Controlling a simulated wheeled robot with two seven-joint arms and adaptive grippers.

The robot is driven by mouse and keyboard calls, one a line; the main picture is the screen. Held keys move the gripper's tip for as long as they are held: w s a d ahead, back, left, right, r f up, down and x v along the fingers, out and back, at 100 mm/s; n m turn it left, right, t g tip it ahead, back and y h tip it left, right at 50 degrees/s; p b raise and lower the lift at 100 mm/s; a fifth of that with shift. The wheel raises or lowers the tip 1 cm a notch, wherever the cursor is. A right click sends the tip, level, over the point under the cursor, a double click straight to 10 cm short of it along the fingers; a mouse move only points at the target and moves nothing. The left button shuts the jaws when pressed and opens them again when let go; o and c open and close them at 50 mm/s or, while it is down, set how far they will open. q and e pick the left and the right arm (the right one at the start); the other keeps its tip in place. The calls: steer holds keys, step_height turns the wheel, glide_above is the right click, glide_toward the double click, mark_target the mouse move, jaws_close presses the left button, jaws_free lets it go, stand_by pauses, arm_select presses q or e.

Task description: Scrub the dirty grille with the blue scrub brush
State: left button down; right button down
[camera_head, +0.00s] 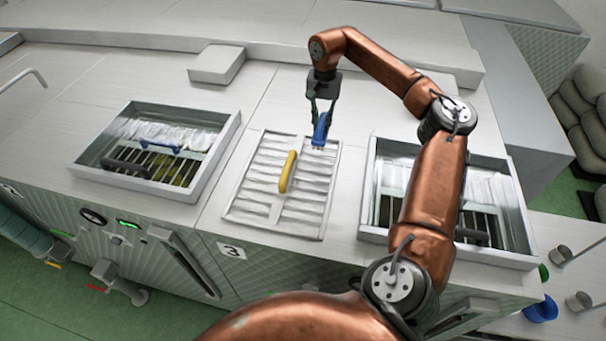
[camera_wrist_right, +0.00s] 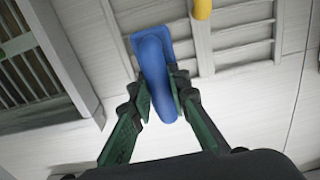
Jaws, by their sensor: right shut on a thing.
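My right gripper (camera_head: 321,108) is shut on the blue scrub brush (camera_head: 320,130), at the far right corner of a pale slatted panel with a yellow handle (camera_head: 288,171). The wrist view shows the brush (camera_wrist_right: 158,72) between the fingers (camera_wrist_right: 160,108), over the panel's edge; I cannot tell whether it touches. A slatted grille (camera_head: 140,160) with a blue bar and yellow-green colour below it is in the left basin. Another grille (camera_head: 400,212) is in the right basin, partly behind my right arm. I cannot tell which grille is the dirty one. My left gripper is not in view.
The left basin (camera_head: 226,147) and right basin (camera_head: 372,187) have raised rims beside the panel. A pale block (camera_head: 217,64) stands on the counter behind. Scoop-like items, one blue (camera_head: 541,309), are at the lower right.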

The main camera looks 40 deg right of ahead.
steer(key=shift+w+d+r, duration=0.1)
steer(key=shift+r, duration=1.35)
